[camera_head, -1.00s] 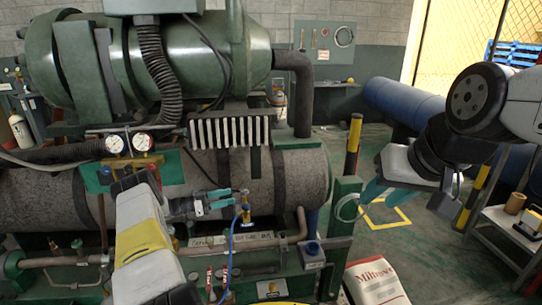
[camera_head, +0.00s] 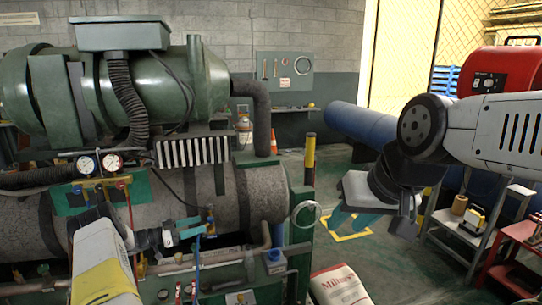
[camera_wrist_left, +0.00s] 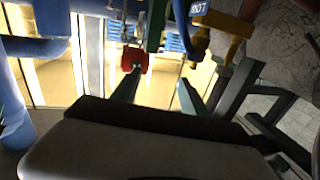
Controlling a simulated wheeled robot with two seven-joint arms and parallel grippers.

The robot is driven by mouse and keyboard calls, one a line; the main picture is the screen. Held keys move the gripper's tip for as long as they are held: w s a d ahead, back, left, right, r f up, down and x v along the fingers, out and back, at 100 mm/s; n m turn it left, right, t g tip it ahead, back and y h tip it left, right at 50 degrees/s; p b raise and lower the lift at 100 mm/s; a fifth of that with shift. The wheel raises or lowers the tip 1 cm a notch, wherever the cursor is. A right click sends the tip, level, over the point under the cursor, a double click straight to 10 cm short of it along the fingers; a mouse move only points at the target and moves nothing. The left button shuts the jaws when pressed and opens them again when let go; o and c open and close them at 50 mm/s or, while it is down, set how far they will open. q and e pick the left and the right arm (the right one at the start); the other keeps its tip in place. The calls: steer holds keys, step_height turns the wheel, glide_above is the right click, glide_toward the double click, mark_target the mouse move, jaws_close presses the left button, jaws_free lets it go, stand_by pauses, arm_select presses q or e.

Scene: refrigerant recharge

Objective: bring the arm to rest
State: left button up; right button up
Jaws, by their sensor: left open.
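My left arm comes in from the lower left in the head view. Its left gripper (camera_head: 190,230) has teal fingers and is close to the brass valve fitting (camera_head: 210,222) with a blue hose (camera_head: 197,262) hanging below it. In the left wrist view the left gripper (camera_wrist_left: 158,92) is open, its two fingers apart with nothing held between them. A red round knob (camera_wrist_left: 134,60) shows beyond the fingertips; contact cannot be told. My right gripper (camera_head: 350,220) hangs at the right over the floor, its teal fingers partly hidden by its own body.
The green tank unit (camera_head: 130,85) with the grey cylinder (camera_head: 255,195) fills the left. Pressure gauges (camera_head: 98,163) sit above my left arm. A red machine (camera_head: 490,75) and a shelf cart (camera_head: 455,225) stand right.

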arm_select(q)
steer(key=w+r+n+t+y, duration=0.25)
steer(key=w+r, duration=0.25)
steer(key=r, duration=0.6)
steer(key=w+r+n+t+y, duration=0.1)
steer(key=w+r+t+y, duration=0.4)
steer(key=r, duration=0.6)
steer(key=s+d+r+n+g+y, duration=0.1)
steer(key=s+r+n+y, duration=0.15)
steer(key=r, duration=0.45)
steer(key=s+r+n+y, duration=0.1)
steer(key=s+r+y, duration=0.15)
steer(key=r, duration=0.55)
steer(key=s+d+r+n+g+y, duration=0.2)
steer(key=s, duration=0.6)
steer(key=s+d+r+n+g+y, duration=0.1)
steer(key=s+r+n+y, duration=0.1)
steer(key=s, duration=0.5)
steer(key=s+d+f+g+h, duration=0.1)
steer(key=s+d+f+g, duration=0.1)
steer(key=s, duration=0.8)
steer(key=s+d+f+g+h, duration=0.1)
steer(key=s+d+f, duration=0.3)
steer(key=s, duration=0.7)
steer(key=s+d+f+g+h, duration=0.1)
steer(key=s+d+f+g, duration=0.2)
steer(key=s, duration=0.8)
steer(key=shift+d+n, duration=0.3)
steer(key=shift+d, duration=0.75)
